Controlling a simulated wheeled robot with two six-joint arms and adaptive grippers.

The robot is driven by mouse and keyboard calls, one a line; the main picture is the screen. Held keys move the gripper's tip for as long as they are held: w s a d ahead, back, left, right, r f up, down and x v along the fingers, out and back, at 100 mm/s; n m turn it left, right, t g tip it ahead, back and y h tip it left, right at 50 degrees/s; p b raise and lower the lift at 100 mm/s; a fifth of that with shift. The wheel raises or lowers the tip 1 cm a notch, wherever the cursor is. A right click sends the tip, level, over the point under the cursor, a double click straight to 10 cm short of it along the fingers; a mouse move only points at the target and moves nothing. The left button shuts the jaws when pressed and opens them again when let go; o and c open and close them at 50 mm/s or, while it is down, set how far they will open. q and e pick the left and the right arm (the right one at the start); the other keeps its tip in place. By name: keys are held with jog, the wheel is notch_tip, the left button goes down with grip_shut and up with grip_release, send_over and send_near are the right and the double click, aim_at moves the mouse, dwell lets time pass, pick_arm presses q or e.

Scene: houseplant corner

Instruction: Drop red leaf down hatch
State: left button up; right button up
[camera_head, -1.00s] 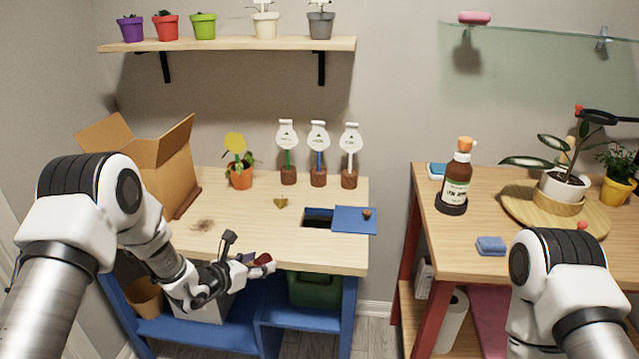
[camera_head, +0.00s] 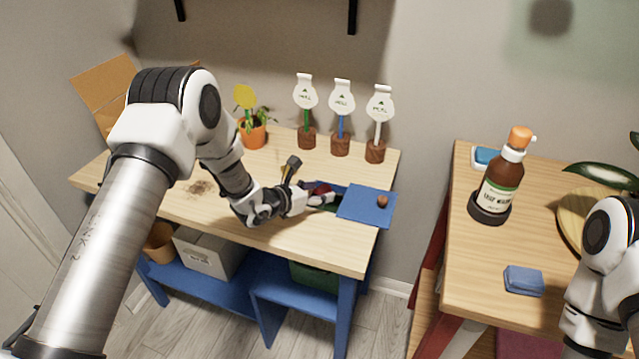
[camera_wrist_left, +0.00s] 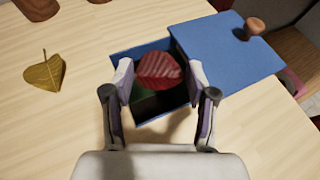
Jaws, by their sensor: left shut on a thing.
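The red leaf (camera_wrist_left: 160,71) is between the fingertips of my left gripper (camera_wrist_left: 160,80), which is shut on it. In the left wrist view it shows over the open hatch (camera_wrist_left: 155,101), a dark square hole in the bench top with blue inner walls. In the head view my left gripper (camera_head: 312,197) is at the hatch, with a bit of the red leaf (camera_head: 320,188) showing. The blue hatch lid (camera_head: 365,205) with a brown knob lies slid to the right of the hole. Of my right arm only upper links show; its gripper is out of view.
A yellow-brown leaf (camera_wrist_left: 44,72) lies on the bench left of the hatch. Several tags in brown stands, such as one (camera_head: 341,119), stand behind it. A potted plant (camera_head: 252,132) is farther left. A brown bottle (camera_head: 499,182) and a blue sponge (camera_head: 524,281) are on the right table.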

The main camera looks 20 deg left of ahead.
pick_arm(q)
jog(key=shift+w+f, duration=0.2)
jog(key=shift+f, duration=0.8)
jog(key=shift+s+a+r, duration=0.1)
jog(key=shift+s+r, duration=0.05)
jog(key=o, duration=0.8)
jog(key=shift+c, duration=0.2)
jog(key=v, duration=1.1)
jog(key=shift+s+a, duration=0.2)
jog(key=shift+s, duration=0.2)
